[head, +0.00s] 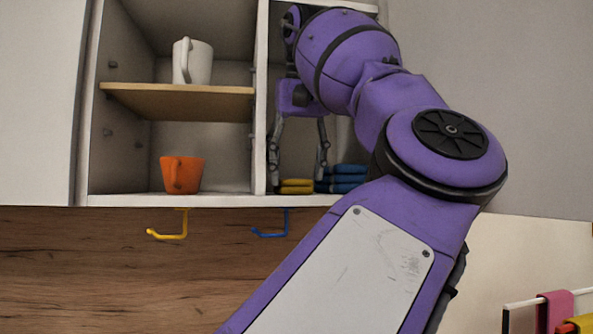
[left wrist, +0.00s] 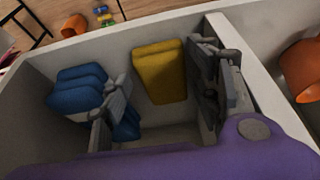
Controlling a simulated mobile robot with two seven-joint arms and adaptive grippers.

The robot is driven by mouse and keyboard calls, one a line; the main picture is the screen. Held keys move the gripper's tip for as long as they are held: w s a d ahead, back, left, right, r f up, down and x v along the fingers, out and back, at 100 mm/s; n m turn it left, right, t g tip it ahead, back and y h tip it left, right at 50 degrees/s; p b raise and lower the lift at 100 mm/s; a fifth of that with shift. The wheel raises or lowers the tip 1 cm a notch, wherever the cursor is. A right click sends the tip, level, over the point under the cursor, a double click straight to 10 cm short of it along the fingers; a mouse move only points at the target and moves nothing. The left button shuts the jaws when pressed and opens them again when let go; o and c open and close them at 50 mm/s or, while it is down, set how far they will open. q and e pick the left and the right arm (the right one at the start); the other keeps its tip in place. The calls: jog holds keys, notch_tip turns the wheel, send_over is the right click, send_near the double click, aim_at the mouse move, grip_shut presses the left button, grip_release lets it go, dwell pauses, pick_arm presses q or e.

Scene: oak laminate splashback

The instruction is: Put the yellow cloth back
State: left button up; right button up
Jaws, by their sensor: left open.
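The yellow cloth (head: 296,186) lies folded on the floor of the cabinet's right compartment. It also shows in the left wrist view (left wrist: 158,72), flat on the compartment floor. My left gripper (head: 298,172) is inside this compartment, pointing down, open and empty. Its fingers stand on either side of the yellow cloth, and I cannot tell whether they touch it. In the left wrist view, my left gripper (left wrist: 160,66) spans the cloth too. My right gripper is not in view.
Folded blue cloths (head: 345,178) lie close beside the right finger. A divider (head: 262,120) stands close left of the gripper. An orange mug (head: 182,175) and a white mug (head: 193,62) stand in the left compartment. A yellow hook (head: 170,234) and blue hook (head: 272,233) hang below.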

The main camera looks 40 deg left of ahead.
pick_arm(q)
jog(key=v, duration=0.6)
jog(key=shift+r, duration=0.25)
jog(key=shift+s+d, duration=0.15)
